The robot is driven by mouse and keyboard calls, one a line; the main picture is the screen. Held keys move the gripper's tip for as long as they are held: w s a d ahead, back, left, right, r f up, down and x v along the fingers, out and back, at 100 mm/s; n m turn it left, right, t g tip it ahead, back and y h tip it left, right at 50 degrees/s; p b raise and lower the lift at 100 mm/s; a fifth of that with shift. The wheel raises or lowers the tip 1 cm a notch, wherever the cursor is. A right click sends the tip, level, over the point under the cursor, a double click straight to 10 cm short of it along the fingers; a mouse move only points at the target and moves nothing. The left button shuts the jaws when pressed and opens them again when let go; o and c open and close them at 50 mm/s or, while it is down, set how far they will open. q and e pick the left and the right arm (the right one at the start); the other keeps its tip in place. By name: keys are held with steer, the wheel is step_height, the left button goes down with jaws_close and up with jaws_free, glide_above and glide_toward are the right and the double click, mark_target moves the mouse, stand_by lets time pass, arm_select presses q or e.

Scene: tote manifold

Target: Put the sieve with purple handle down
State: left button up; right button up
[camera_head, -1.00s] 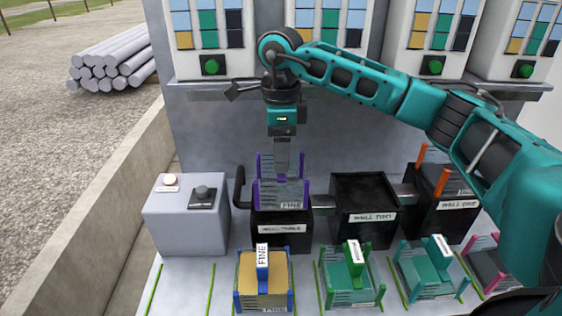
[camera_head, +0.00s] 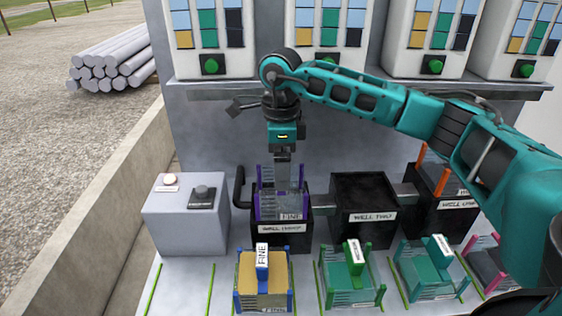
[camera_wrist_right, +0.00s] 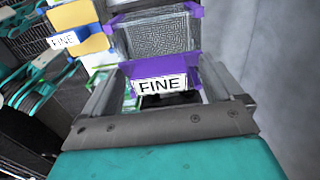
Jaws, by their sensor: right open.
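The sieve with purple handle (camera_head: 268,203), labelled FINE, stands upright in the mouth of the black box labelled WELL THREE (camera_head: 262,238). Its upper part sticks up above the rim. In the right wrist view its purple handle (camera_wrist_right: 182,68) and mesh show between the two fingers. How deep the sieve sits inside the well is hidden. My left gripper is not in view.
The WELL TWO box (camera_head: 362,190) is beside it, and another well (camera_head: 440,215) at right holds an orange-posted sieve. Blue (camera_head: 263,262) and green (camera_head: 350,275) sieves stand in front. A grey button box (camera_head: 187,228) is at left, a panel shelf above.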

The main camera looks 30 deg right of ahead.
steer(key=shift+r, duration=0.3)
step_height(320, 180, up, 12)
steer(key=shift+f, duration=0.15)
stand_by(0.5)
steer(key=shift+s, duration=0.1)
